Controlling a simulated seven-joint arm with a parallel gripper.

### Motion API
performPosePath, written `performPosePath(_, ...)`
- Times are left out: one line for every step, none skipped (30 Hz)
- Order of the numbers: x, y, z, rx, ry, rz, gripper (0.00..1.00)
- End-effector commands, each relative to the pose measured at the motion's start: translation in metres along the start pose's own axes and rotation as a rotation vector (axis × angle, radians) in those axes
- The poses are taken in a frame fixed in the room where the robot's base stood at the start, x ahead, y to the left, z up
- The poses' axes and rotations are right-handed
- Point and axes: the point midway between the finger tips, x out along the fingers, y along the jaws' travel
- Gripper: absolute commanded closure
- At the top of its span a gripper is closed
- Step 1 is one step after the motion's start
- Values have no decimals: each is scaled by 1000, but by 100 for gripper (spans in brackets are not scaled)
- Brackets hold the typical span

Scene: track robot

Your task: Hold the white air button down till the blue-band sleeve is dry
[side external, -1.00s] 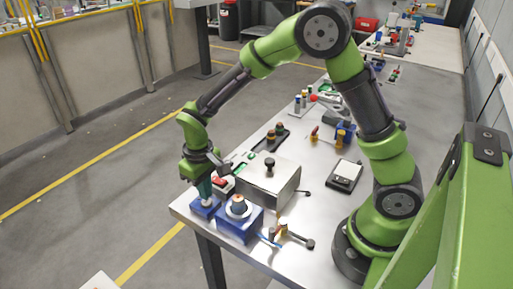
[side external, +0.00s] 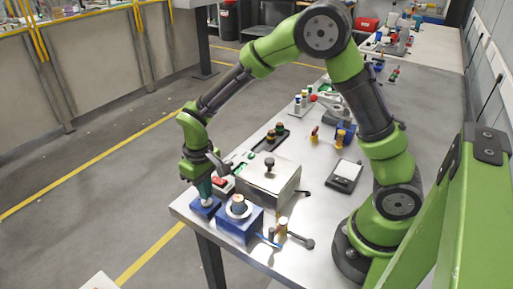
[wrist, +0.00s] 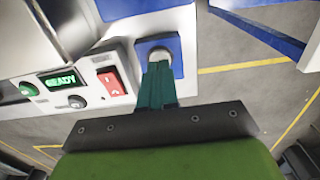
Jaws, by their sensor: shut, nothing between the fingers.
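My gripper (side external: 207,195) is shut and empty, with its fingertips down on the white air button (side external: 207,202) on a small blue box (side external: 203,211) at the table corner. In the wrist view my teal fingers (wrist: 159,80) reach the button (wrist: 159,56), covering part of it; I cannot tell how far it is pressed. The sleeve (side external: 238,203), brownish, stands upright on a white disc on the larger blue box (side external: 239,224) beside the button box. Its blue band is too small to make out.
A steel box with a black knob (side external: 269,175) stands behind the blue boxes. A panel with a green READY display (wrist: 59,80) and a red switch (wrist: 111,82) is next to the button. A black-handled tool (side external: 300,240) lies at the table front.

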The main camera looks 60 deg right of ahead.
Motion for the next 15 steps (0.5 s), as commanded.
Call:
performPosePath(0,0,0,0,0,0,100)
performPosePath(0,0,0,0,0,0,100)
performPosePath(0,0,0,0,0,0,100)
performPosePath(1,0,0,0,0,0,100)
performPosePath(1,0,0,0,0,0,100)
performPosePath(2,0,0,0,0,0,100)
performPosePath(2,0,0,0,0,0,100)
performPosePath(3,0,0,0,0,0,100)
performPosePath(4,0,0,0,0,0,100)
performPosePath(4,0,0,0,0,0,100)
performPosePath(4,0,0,0,0,0,100)
performPosePath(5,0,0,0,0,0,100)
performPosePath(6,0,0,0,0,0,100)
performPosePath(6,0,0,0,0,0,100)
performPosePath(7,0,0,0,-1,0,100)
